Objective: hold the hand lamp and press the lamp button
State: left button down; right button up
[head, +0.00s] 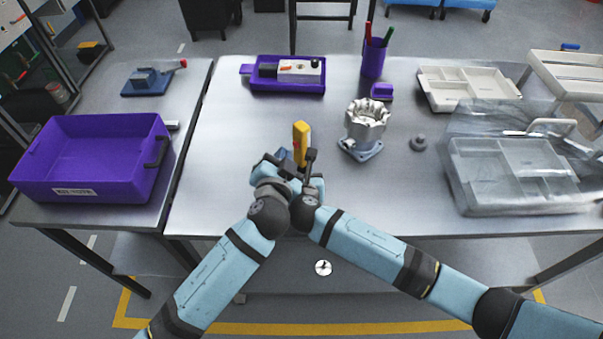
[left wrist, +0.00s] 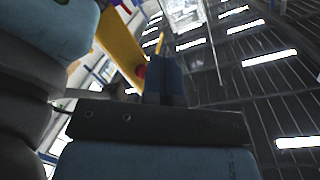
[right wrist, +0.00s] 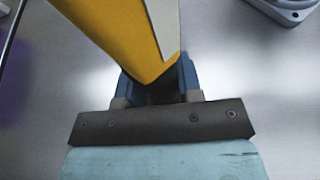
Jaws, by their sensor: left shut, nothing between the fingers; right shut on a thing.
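The yellow hand lamp (head: 301,137) is upright above the front middle of the table, its lower end in my right gripper (head: 304,174). In the right wrist view the lamp (right wrist: 113,36) has a pale grey strip, and the blue fingers (right wrist: 157,86) are shut on it. The red lamp button (head: 296,145) is on the lamp's left side. My left gripper (head: 283,155) is shut and empty, just left of the lamp. In the left wrist view its blue fingers (left wrist: 166,78) are close beside the red button (left wrist: 141,71); I cannot tell whether they touch it.
A metal housing (head: 366,128) stands right of the lamp, with a small grey part (head: 418,143) beyond it. A clear lidded case (head: 480,205) fills the table's right. A purple bin (head: 85,140) stands on the left table. A purple tray (head: 283,88) lies behind.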

pick_arm(q)
jog(key=s+a, duration=0.1)
jog(key=a, duration=0.1)
jog(key=s+a, duration=0.2)
jog(key=shift+s+a, duration=0.2)
jog(key=shift+s, duration=0.1)
pick_arm(e)
jog(key=o, duration=1.1)
jog(key=shift+s, duration=0.1)
